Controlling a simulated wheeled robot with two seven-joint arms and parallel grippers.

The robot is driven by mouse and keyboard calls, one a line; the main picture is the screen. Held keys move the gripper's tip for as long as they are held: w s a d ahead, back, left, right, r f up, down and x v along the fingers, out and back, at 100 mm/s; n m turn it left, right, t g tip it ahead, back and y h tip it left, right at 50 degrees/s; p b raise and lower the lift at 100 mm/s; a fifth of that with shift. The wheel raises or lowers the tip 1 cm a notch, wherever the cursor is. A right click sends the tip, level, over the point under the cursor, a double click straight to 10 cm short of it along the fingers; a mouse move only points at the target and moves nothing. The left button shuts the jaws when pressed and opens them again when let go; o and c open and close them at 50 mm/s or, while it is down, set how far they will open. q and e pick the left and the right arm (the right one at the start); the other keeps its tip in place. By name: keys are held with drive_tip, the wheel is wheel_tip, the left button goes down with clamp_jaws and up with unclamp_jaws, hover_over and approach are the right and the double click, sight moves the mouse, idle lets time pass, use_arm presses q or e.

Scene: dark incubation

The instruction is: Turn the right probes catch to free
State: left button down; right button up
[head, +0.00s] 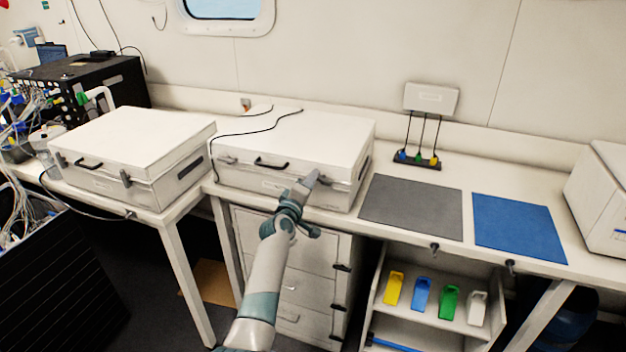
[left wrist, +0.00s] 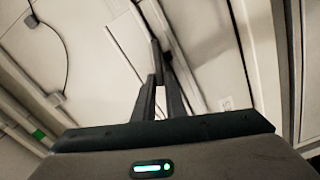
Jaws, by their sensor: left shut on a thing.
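Two white cases stand side by side on the bench. The right case (head: 300,140) has its lid down, with a black handle (head: 270,163) at the middle of its front and a catch (head: 228,160) at the front left. My left gripper (head: 312,177) is at the front right of this case, by the right catch. That catch is mostly hidden behind the gripper in the head view. In the left wrist view my fingers (left wrist: 158,82) are closed together on a narrow grey piece (left wrist: 154,55), seemingly that catch. My right gripper is not in view.
The left case (head: 135,140) is shut. A black cable (head: 260,128) lies across the right case's lid. Grey (head: 412,207) and blue (head: 518,228) mats lie to the right, with a small probe rack (head: 417,160) behind. Drawers (head: 290,260) and a shelf of coloured clips are below.

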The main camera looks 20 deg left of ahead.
use_arm(q)
drive_tip(key=shift+a+f+n, duration=0.1)
drive_tip(key=shift+f+n, duration=0.15)
drive_tip(key=shift+n, duration=0.75)
drive_tip(key=shift+f+n, duration=0.2)
drive_tip(key=shift+n, duration=0.8)
drive_tip(key=c, duration=1.8)
unclamp_jaws()
drive_tip(key=shift+s, duration=0.15)
drive_tip(key=s+b, duration=0.2)
drive_tip(key=s, duration=1.5)
drive_tip(key=shift+a, duration=0.3)
